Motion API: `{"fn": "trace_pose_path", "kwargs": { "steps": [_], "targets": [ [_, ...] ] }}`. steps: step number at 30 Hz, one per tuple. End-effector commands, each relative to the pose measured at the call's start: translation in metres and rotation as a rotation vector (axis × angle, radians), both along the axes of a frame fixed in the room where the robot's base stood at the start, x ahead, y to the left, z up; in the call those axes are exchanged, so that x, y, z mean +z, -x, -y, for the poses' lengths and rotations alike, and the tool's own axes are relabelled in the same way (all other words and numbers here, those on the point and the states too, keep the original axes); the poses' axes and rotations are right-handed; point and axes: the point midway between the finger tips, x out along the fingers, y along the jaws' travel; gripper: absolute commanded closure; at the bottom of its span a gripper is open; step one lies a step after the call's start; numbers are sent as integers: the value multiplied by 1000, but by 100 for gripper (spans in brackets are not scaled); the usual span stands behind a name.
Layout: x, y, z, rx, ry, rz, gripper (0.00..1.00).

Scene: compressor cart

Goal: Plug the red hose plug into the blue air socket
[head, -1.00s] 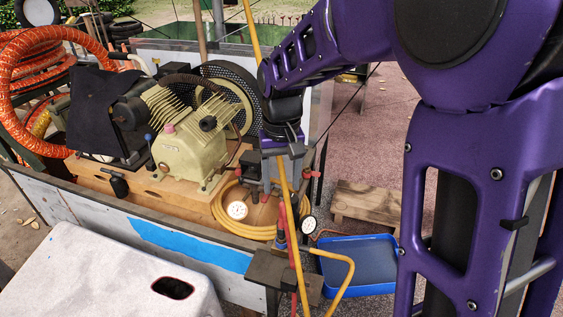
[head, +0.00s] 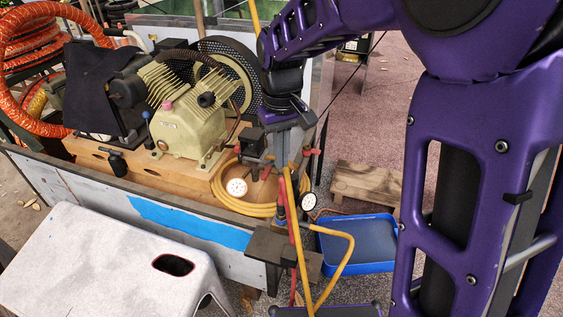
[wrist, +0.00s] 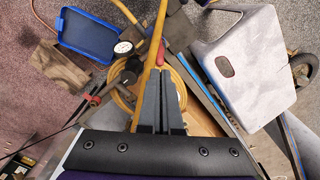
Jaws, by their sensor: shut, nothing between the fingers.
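My gripper (head: 284,160) points down beside the right end of the compressor cart. In the wrist view its two grey fingers (wrist: 161,72) are together with nothing between them. A red piece (wrist: 159,53), possibly the hose plug, lies just beyond the fingertips beside a yellow hose. In the head view a thin red length (head: 291,222) runs down beside the yellow hose (head: 345,262). A small blue fitting (head: 281,212), possibly the air socket, shows just below the gripper. I cannot tell whether plug and socket touch; hoses and the gripper crowd them.
The compressor (head: 188,128) stands on the cart left of my gripper. A round gauge (head: 309,201) is close on the right. A dark plate (head: 268,246) sits below. A blue tray (head: 357,249) and a white stool (head: 110,262) flank the area.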

Motion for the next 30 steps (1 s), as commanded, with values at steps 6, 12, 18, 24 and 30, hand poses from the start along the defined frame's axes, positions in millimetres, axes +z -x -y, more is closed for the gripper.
{"fn": "trace_pose_path", "kwargs": {
  "steps": [6,12,18,24,30],
  "targets": [
    [-26,0,0,138,0,-1,100],
    [-41,0,0,145,0,-1,100],
    [-66,0,0,144,1,-2,100],
    [-82,0,0,143,0,-1,100],
    [-83,0,0,143,1,0,100]
  ]
}}
